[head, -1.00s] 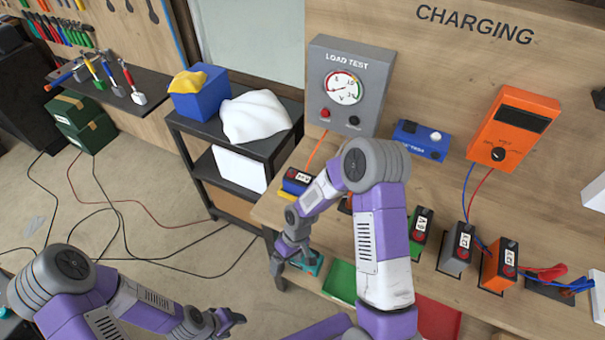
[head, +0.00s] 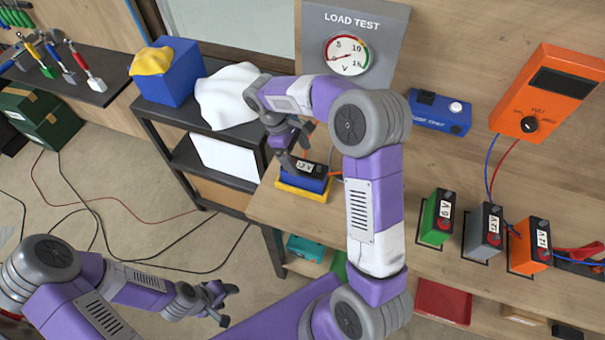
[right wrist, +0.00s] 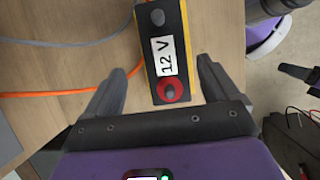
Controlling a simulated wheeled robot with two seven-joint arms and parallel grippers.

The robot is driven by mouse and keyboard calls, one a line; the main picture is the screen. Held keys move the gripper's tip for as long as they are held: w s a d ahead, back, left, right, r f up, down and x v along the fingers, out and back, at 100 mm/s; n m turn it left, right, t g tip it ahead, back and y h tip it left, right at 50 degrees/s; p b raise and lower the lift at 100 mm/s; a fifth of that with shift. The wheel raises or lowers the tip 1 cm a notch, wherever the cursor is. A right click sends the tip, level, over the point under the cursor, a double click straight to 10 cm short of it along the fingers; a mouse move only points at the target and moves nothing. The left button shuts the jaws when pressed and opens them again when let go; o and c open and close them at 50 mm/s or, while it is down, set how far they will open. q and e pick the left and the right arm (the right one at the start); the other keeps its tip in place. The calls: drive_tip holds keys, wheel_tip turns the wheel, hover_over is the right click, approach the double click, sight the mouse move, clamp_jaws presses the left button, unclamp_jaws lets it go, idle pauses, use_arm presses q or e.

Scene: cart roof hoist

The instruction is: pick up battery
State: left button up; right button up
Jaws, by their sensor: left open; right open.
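A blue battery (head: 312,183) with a dark top stands on a yellow base near the left end of the bench. In the right wrist view its dark top (right wrist: 160,20) shows a "12 V" label, a red terminal and a grey one. My right gripper (head: 297,147) is open and empty just above it. In the right wrist view, its fingers (right wrist: 158,88) stand apart to either side of the battery's red-terminal end; contact cannot be told. My left gripper (head: 226,302) is open and empty, low at the left. Green (head: 436,217), grey (head: 482,231) and orange (head: 529,246) batteries stand to the right.
The load test box (head: 352,45) stands behind the battery, with orange and grey wires beside it. A blue tester (head: 440,113) and an orange meter (head: 545,92) are further right. A black shelf cart (head: 200,145) stands left of the bench. A red tray (head: 443,302) lies lower down.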

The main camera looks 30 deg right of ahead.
sight(303, 166)
drive_tip(key=x, duration=0.2)
drive_tip(key=s+x, duration=0.1)
drive_tip(key=x, duration=0.1)
drive_tip(key=shift+a+b, duration=0.15)
drive_tip(key=shift+b, duration=0.25)
drive_tip(key=shift+f, duration=0.45)
drive_tip(key=shift+r, duration=0.1)
clamp_jaws()
